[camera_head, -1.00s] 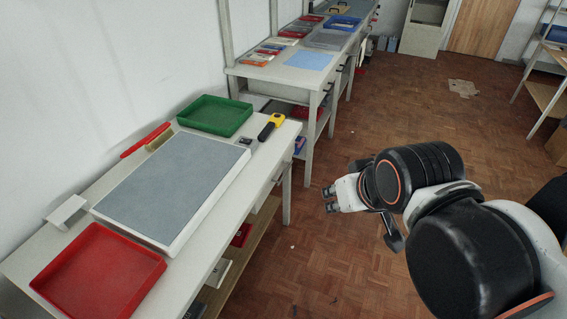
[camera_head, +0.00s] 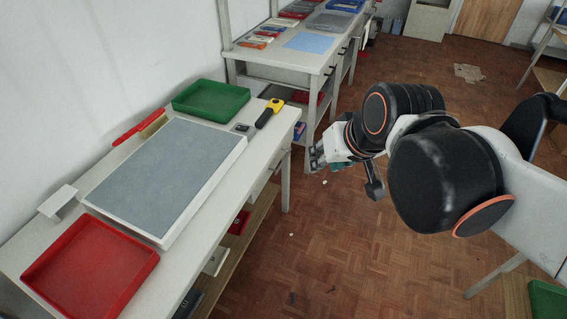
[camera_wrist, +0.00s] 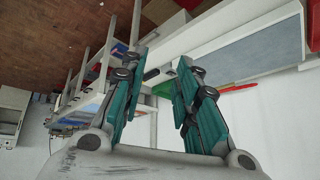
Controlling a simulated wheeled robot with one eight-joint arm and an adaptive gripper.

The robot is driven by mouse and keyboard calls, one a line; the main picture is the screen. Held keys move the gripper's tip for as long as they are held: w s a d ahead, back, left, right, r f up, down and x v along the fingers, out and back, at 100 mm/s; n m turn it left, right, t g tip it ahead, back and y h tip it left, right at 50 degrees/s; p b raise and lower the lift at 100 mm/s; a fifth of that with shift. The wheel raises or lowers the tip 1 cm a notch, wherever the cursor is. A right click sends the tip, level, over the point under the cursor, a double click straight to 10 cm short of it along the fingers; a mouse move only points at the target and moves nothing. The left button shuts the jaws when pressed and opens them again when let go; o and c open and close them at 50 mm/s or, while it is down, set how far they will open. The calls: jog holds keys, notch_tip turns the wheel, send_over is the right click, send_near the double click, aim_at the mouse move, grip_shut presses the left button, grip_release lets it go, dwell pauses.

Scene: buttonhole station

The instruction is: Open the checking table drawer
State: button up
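The checking table (camera_head: 210,215) is the pale table at the left in the head view, with a grey pad (camera_head: 165,170) on top. Its drawer front (camera_head: 262,182) is seen at a steep angle under the right edge and looks closed; its handle is not clear. The table also shows upside down in the wrist view (camera_wrist: 215,30). My gripper (camera_head: 314,158) is right of the table's far right corner, apart from it, over the floor. In the wrist view its two teal fingers (camera_wrist: 155,72) are spread with nothing between them.
A green tray (camera_head: 211,99), a yellow-black tool (camera_head: 269,113) and a red tray (camera_head: 90,266) sit on the table. A shelf below holds boxes. A second table (camera_head: 300,57) stands behind. The floor (camera_head: 320,240) right of the checking table is mostly clear.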

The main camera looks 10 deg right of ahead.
jog(key=w+d+f+m+y+b, duration=0.1)
jog(key=w+f+m+y+b, duration=0.15)
jog(key=w+f, duration=0.75)
jog(key=w+d+f+m+y+b, duration=0.15)
jog(key=w+y, duration=0.25)
jog(key=w, duration=1.5)
jog(key=w+d+f+m+t+y+b, duration=0.15)
jog(key=w+d+f, duration=0.25)
jog(key=f, duration=0.7)
jog(key=w+d+f+m+y, duration=0.1)
jog(key=w+d+f+y, duration=0.2)
jog(key=f, duration=0.8)
send_near(283, 161)
jog(key=shift+t+y, duration=0.4)
jog(key=shift+t, duration=0.05)
jog(key=shift+d+f+b+x, duration=0.1)
jog(key=shift+f+b+x, duration=0.2)
jog(key=shift+b+x, duration=1)
jog(key=shift+d+f+b+x, duration=0.1)
jog(key=shift+f+b+x, duration=0.25)
jog(key=shift+x, duration=1.75)
jog(key=shift+d+f+b+x, duration=0.1)
jog(key=shift+f+b+x, duration=0.1)
jog(key=shift+b+x, duration=1.1)
jog(key=shift+w+a+p, duration=0.3)
jog(key=shift+a+p, duration=0.1)
jog(key=shift+c, duration=0.6)
